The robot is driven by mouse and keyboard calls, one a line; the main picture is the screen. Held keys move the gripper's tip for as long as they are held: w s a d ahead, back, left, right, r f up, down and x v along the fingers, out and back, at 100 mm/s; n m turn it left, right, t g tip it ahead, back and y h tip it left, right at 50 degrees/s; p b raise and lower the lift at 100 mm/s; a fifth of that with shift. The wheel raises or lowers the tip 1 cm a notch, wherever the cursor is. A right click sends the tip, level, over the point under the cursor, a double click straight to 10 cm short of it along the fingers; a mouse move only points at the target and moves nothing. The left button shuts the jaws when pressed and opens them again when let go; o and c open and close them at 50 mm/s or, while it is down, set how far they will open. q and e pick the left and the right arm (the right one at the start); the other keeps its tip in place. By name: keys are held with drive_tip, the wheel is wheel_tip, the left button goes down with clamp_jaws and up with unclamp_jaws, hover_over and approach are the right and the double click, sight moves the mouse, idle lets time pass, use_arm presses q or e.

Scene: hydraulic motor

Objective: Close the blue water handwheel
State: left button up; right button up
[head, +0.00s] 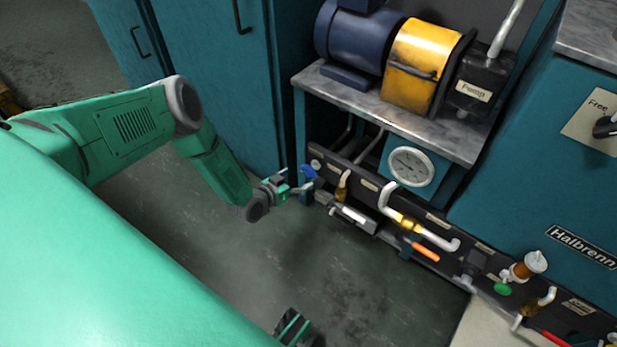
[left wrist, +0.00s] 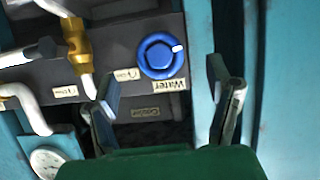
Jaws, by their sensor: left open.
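The blue water handwheel (left wrist: 160,56) is a round blue knob with a white mark on its rim, above a "Water" label in the left wrist view. In the head view it is a small blue shape (head: 308,172) at the left end of the dark valve panel. My left gripper (left wrist: 168,100) is open, one finger to each side below the wheel in the left wrist view. Nothing is between its fingers, and they do not clasp the wheel. In the head view the left gripper (head: 297,189) is close to the wheel and partly overlaps the panel's end.
A brass valve with white pipe (left wrist: 76,45) sits beside the wheel. The valve panel (head: 345,185) carries more pipes, an orange-handled valve (head: 425,252) and a green knob (head: 502,289). A gauge (head: 410,167) is above. Teal cabinets (head: 215,80) stand behind; the floor in front is clear.

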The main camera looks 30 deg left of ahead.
sight(307, 173)
use_arm(q)
drive_tip(key=b+x, duration=0.2)
drive_tip(key=x, duration=0.2)
drive_tip(key=shift+w+f, duration=0.25)
drive_tip(key=shift+w, duration=0.05)
drive_tip(key=shift+b+x, duration=0.3)
drive_tip(key=shift+x, duration=0.5)
drive_tip(key=shift+r, duration=0.15)
drive_tip(key=shift+c, duration=0.4)
drive_tip(key=c, duration=1.1)
